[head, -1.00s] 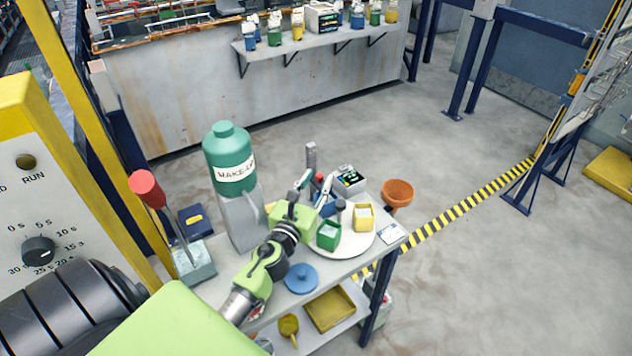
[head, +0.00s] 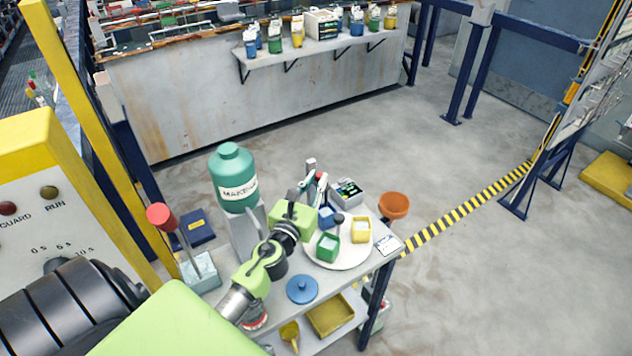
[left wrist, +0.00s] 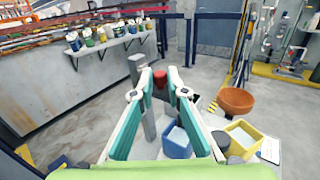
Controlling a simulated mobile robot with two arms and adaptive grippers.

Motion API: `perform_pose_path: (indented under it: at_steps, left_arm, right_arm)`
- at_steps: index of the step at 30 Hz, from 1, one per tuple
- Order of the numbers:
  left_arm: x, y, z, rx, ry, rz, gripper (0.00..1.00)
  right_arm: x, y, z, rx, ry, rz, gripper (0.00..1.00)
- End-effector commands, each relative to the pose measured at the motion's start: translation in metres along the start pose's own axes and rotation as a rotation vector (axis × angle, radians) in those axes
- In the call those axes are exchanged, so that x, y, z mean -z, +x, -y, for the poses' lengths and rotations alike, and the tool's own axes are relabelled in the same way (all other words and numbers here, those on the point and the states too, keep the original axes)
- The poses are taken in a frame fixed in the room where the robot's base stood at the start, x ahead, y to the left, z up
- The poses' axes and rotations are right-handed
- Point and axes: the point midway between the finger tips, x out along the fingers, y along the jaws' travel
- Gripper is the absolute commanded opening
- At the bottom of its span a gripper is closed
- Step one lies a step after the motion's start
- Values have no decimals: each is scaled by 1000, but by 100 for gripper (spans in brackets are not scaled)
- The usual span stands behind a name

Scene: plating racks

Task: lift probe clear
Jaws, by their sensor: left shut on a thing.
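My left gripper (head: 314,180) is above the small table, with its teal and white fingers pointing away from me. In the left wrist view its fingertips (left wrist: 160,78) close in on a red-topped probe (left wrist: 160,81). The red part of the probe also shows between the fingers in the head view (head: 319,176). Its lower part is largely hidden, so I cannot tell how far its end is above the cups. The meter box (head: 348,192) with a green-lit screen is behind the cups. My right gripper is not in view.
A white round tray (head: 338,262) holds the green cup (head: 327,248), yellow cup (head: 361,231) and blue cup (head: 326,217). A grey post (left wrist: 137,66) stands beyond the fingers. A teal bottle (head: 233,178) is left; an orange bowl (head: 393,206) is right.

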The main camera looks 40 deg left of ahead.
Motion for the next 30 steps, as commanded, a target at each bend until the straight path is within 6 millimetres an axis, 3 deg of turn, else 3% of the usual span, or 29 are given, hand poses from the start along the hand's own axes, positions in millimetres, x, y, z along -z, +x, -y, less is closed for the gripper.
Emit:
perform_pose_path:
  at_steps: [9, 10, 12, 23, 30]
  left_arm:
    - [-6, 1, 0, -1, 0, 7, 0]
    - [-6, 1, 0, -1, 0, 7, 17]
    - [-6, 1, 0, -1, 0, 8, 31]
    - [-5, 0, 0, 0, 1, 4, 31]
    - [-22, 1, 0, 3, 4, 12, 31]
  right_arm:
    - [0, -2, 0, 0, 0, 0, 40]
    - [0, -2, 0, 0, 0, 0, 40]
    - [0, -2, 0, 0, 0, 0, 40]
    - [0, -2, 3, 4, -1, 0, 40]
    - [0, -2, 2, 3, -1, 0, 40]
